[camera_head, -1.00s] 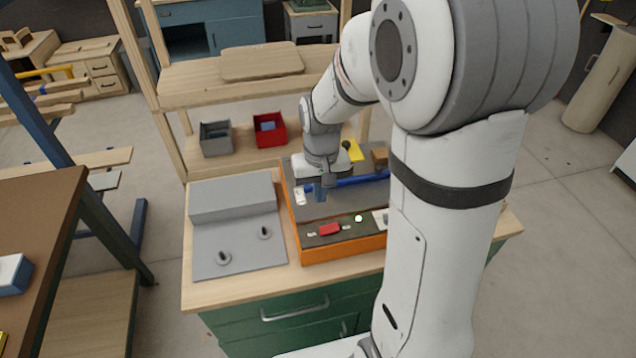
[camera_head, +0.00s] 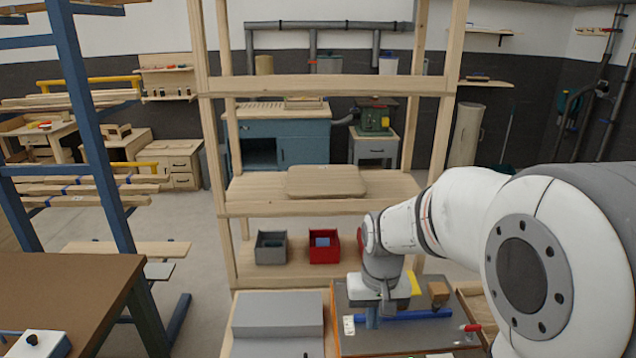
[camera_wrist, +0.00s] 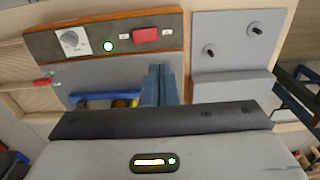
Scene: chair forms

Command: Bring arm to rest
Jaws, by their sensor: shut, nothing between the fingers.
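My gripper (camera_head: 372,321) hangs pointing down from my white and grey arm, above the left part of an orange-edged tray (camera_head: 337,345). In the wrist view the blue-grey fingers (camera_wrist: 158,72) are together with nothing between them. They sit over the tray's grey bed, beside a blue bar (camera_wrist: 90,97). The blue bar (camera_head: 425,314) also shows in the head view. Whether the fingertips touch the tray cannot be told.
A grey panel with two pegs (camera_wrist: 232,45) lies beside the tray. A red switch (camera_wrist: 146,35) and a dial (camera_wrist: 73,40) are on the tray's control strip. A grey bin (camera_head: 270,248) and a red bin (camera_head: 324,247) stand on the wooden shelf behind. A brown table (camera_head: 80,290) is at left.

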